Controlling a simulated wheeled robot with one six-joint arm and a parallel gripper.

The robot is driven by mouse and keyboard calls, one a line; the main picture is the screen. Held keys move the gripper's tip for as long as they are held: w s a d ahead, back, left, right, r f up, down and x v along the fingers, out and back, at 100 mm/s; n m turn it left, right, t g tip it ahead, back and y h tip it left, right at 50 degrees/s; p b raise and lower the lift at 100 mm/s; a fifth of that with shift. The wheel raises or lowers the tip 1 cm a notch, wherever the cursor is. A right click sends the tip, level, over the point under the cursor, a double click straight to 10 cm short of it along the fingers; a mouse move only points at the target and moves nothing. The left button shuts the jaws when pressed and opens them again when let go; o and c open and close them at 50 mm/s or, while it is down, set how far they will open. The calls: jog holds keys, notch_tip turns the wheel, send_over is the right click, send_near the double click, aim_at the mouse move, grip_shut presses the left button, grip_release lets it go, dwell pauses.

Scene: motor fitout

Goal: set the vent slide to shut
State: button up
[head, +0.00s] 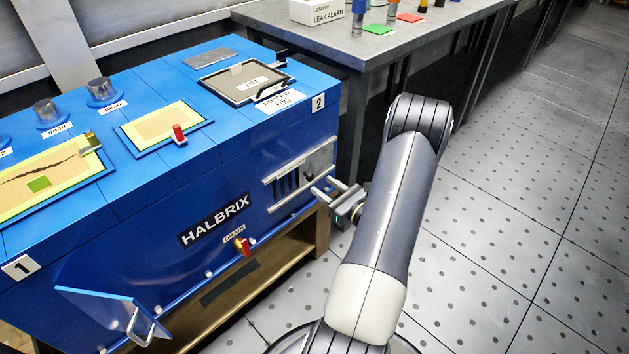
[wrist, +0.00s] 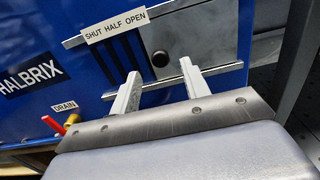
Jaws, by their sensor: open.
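The vent slide is a grey plate (wrist: 205,40) with a dark round knob (wrist: 160,58), running between two metal rails on the blue cabinet front. Its label strip (wrist: 115,24) reads SHUT, HALF, OPEN from left to right. The plate stands toward the OPEN end, and dark vent slots (wrist: 120,48) show uncovered to its left. The vent (head: 318,163) also shows at the cabinet's right end in the head view. My gripper (wrist: 160,71) is open and empty in front of the plate. The knob appears between and just beyond its fingertips; contact cannot be told.
A red and yellow drain valve (head: 243,245) sticks out low, left of the vent. A hinged blue flap (head: 105,308) with a handle juts out further left. A grey workbench (head: 360,45) stands behind the cabinet. The tiled floor (head: 510,240) at right is clear.

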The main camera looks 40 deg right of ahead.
aim_at(312, 178)
jog(key=w, duration=0.5)
jog(key=shift+a, duration=0.2)
grip_shut()
jog(key=shift+b, duration=0.3)
